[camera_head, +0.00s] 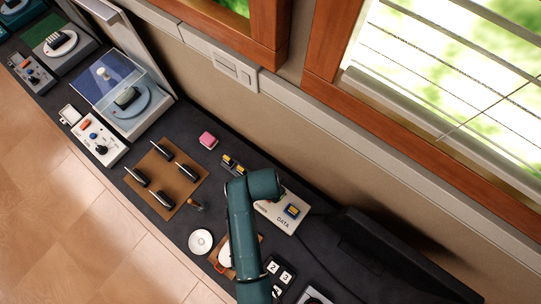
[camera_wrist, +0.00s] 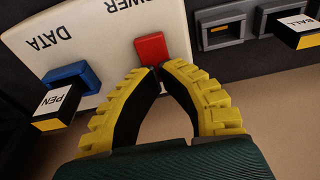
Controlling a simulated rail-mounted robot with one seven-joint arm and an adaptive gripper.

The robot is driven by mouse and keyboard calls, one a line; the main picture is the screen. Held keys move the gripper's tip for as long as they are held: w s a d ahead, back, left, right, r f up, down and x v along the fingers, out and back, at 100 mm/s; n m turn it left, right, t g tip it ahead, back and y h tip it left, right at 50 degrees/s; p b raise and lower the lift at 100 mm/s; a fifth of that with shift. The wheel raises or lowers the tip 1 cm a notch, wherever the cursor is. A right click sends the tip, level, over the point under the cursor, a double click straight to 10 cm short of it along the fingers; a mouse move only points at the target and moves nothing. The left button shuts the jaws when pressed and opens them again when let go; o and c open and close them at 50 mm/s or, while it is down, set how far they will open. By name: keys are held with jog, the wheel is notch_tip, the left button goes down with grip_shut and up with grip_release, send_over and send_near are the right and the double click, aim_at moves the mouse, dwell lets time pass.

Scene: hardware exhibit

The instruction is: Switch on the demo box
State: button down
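The demo box is a white box lettered DATA and POWER, which shows in the wrist view (camera_wrist: 95,30). In the head view the box (camera_head: 272,221) is partly covered by my arm. A red switch (camera_wrist: 150,47) sits at the box's edge by the word POWER. A blue port (camera_wrist: 72,74) by the word DATA holds a black and yellow stick marked PEN (camera_wrist: 55,104). My gripper (camera_wrist: 157,70) has its yellow-ribbed fingers together with nothing between them. The fingertips are right at the red switch; I cannot tell whether they touch it. The head view hides the fingers.
Grey holders, one with a stick marked BALL (camera_wrist: 300,30), stand right of the box. A dark monitor-like panel (camera_head: 385,250) stands right. The wall is close behind.

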notch_tip(320, 180, up, 7)
jog(key=p, duration=0.7)
jog(key=shift+p, duration=0.35)
jog(key=shift+f, duration=0.1)
